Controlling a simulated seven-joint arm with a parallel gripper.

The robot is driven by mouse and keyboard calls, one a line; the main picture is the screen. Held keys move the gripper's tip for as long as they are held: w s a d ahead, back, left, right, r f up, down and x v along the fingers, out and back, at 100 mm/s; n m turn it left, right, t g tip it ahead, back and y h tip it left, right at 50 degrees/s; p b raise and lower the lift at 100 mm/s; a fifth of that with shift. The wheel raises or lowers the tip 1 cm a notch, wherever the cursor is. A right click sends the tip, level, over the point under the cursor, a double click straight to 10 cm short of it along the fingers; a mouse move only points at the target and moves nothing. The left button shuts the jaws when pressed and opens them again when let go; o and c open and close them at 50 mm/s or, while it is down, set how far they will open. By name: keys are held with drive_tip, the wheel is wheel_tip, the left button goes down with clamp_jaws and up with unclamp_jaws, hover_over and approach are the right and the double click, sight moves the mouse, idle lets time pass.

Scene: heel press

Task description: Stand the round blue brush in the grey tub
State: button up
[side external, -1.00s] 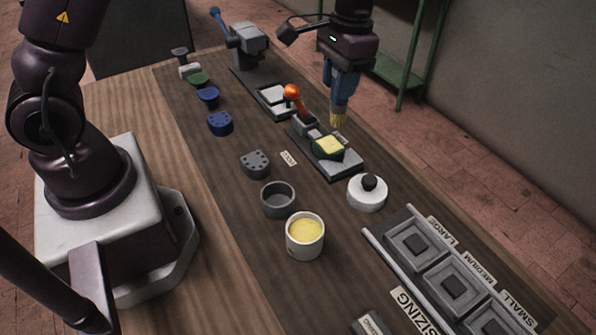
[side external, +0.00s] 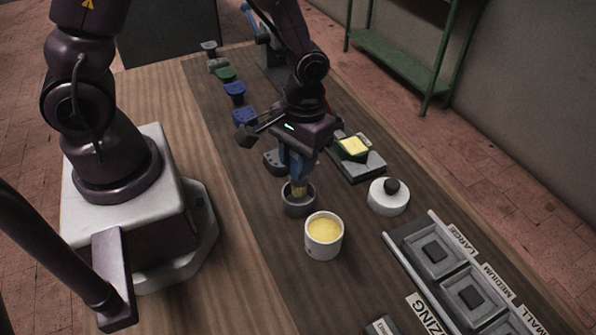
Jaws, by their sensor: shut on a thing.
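The blue brush (side external: 299,187) points down, with its tan bristles at the mouth of the grey tub (side external: 299,207). The bristle tips appear inside the rim; I cannot tell whether they touch the tub's floor. The brush looks roughly upright. My gripper (side external: 297,160) is directly above the tub and shut on the brush's blue upper part. The grip itself is partly hidden by the dark gripper body.
A white pot of yellow paste (side external: 324,239) stands close in front of the tub. A grey disc (side external: 274,161) is just behind it.

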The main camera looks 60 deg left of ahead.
drive_tip(key=shift+f, duration=1.45)
drive_tip(key=shift+f, duration=0.15)
drive_tip(key=o, duration=0.9)
drive_tip(key=r, duration=0.4)
drive_tip(key=w+r, duration=0.1)
drive_tip(key=r, duration=0.7)
drive_tip(key=shift+w+a+r, duration=0.15)
drive_tip(key=shift+a+r, duration=0.05)
drive_tip(key=shift+a, duration=0.1)
drive_tip(key=shift+s+a+r+m+t+y, duration=0.1)
drive_tip(key=shift+s+a+r+m+t, duration=0.95)
drive_tip(key=shift+r, duration=1.45)
drive_tip(key=shift+s+a+r+m+t+y, duration=0.1)
drive_tip(key=shift+s+a+r+m+t, duration=0.4)
drive_tip(key=shift+s+r+t, duration=1.25)
drive_tip(key=shift+s+a+r+m+t+y, duration=0.1)
drive_tip(key=shift+s+a+r+m+t, duration=0.6)
drive_tip(key=shift+s+r, duration=1.8)
